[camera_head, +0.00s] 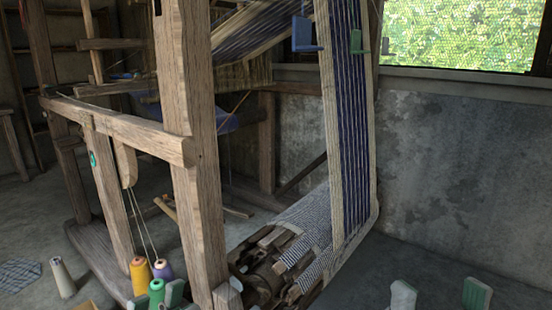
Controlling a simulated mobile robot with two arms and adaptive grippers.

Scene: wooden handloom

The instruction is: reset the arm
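My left gripper (156,298) is at the bottom edge, low beside the loom's front post. The lower part of the cone and the gripper's body are cut off by the frame. My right gripper (439,300) is at the bottom right, over the grey floor. Its two fingertips, with green inner pads, are wide apart with nothing between them.
The wooden loom's front post (190,130) stands between my grippers. A warp sheet (347,130) runs down to a roller (300,240). Yellow (140,272) and purple (163,269) cones stand by the green one, and a pale cone (62,278) further left. The right-hand floor is clear.

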